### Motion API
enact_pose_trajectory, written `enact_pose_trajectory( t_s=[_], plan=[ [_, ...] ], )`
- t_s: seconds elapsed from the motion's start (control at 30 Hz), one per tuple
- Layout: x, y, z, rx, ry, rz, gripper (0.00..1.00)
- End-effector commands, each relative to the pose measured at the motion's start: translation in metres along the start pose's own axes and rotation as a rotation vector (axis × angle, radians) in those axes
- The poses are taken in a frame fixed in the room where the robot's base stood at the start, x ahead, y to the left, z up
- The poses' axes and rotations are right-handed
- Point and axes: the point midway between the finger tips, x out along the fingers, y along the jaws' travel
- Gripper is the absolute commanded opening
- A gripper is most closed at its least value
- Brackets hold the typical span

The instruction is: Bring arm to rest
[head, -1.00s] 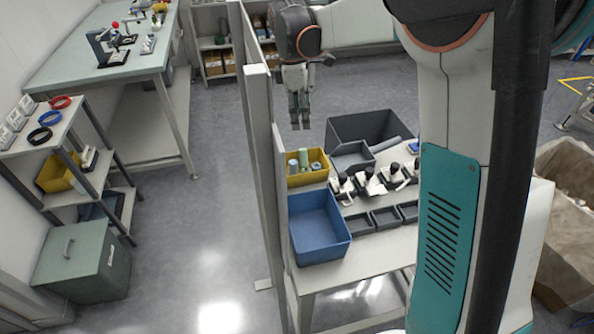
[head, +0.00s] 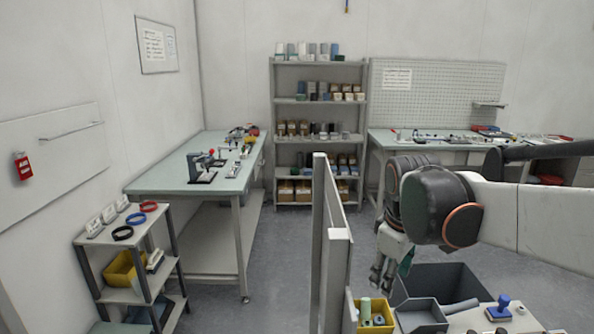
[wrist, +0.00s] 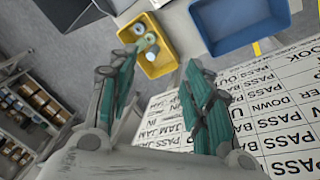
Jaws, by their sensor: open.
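My gripper (head: 383,278) hangs pointing down at the end of my arm, just right of the upright partition and behind the yellow bin. In the wrist view its two green-padded fingers (wrist: 163,88) stand apart with nothing between them. The yellow bin (wrist: 172,55) with several small cylinders lies beyond the fingertips there. It also shows at the bottom of the head view (head: 374,329).
A blue bin (wrist: 215,38) and a sheet printed with words (wrist: 270,112) lie near the gripper. A dark grey bin (head: 455,278) stands to its right. The partition (head: 334,245) rises close on the left. A shelf rack (head: 318,69) stands at the back.

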Motion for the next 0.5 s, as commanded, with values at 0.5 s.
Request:
enact_pose_trajectory(
  t_s=[0.5],
  plan=[
    [-0.022,-0.069,0.08,0.45,0.214,0.084,0.46]
  ],
)
